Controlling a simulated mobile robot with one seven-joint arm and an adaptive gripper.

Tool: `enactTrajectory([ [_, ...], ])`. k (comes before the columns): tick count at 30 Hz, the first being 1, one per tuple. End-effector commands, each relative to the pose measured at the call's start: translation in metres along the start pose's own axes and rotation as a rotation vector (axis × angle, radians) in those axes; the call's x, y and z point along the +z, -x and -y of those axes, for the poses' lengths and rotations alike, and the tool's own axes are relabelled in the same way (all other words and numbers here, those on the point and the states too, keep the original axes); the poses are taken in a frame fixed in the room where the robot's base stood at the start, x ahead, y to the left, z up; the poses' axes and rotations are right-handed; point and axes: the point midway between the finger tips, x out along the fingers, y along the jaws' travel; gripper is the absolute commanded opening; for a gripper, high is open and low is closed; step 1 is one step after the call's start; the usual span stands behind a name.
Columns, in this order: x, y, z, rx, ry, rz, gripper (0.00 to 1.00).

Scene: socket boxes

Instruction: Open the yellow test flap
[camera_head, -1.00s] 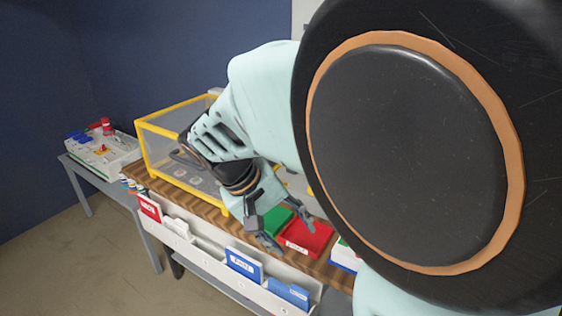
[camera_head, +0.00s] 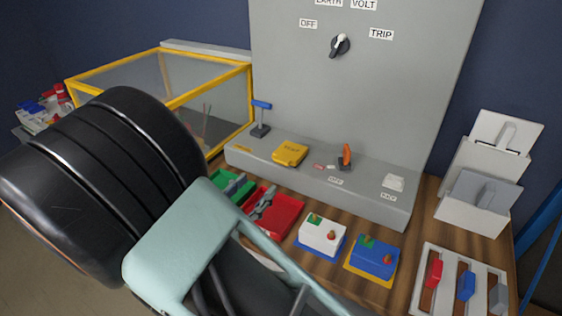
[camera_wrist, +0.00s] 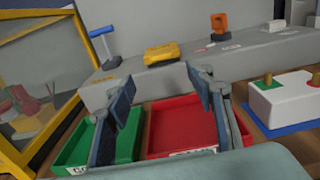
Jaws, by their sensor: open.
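The yellow test flap (camera_head: 290,153) is a small yellow block-like cover marked TEST, lying on the low ledge of the grey panel. It also shows at the top centre of the wrist view (camera_wrist: 163,53) and looks closed. My gripper (camera_wrist: 163,88) is open and empty, with its two fingers spread above the green and red trays. The flap lies beyond the fingers and apart from them, roughly between them in the wrist view. In the head view my arm hides most of the gripper; grey finger parts show over the trays.
A blue-topped lever (camera_head: 261,116) stands left of the flap and an orange switch (camera_head: 346,156) right of it. A yellow-framed clear box (camera_head: 160,90) is at left. The green tray (camera_wrist: 75,150) and red tray (camera_wrist: 182,130) lie before the ledge. Socket boxes (camera_head: 322,236) stand to the right.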

Motion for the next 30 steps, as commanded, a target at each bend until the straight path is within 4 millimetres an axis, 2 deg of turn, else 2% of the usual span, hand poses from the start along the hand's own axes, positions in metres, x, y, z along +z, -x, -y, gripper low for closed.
enactTrajectory([
  [9, 0.000, -0.057, 0.002, -0.009, -0.005, 0.000, 0.49],
  [15, 0.000, -0.088, 0.002, -0.008, -0.006, 0.000, 0.49],
  [21, 0.000, -0.101, 0.002, -0.005, -0.006, -0.001, 0.49],
  [29, 0.001, -0.102, 0.002, -0.005, -0.006, -0.001, 0.49],
  [30, 0.001, -0.102, 0.002, -0.005, -0.006, -0.001, 0.46],
])
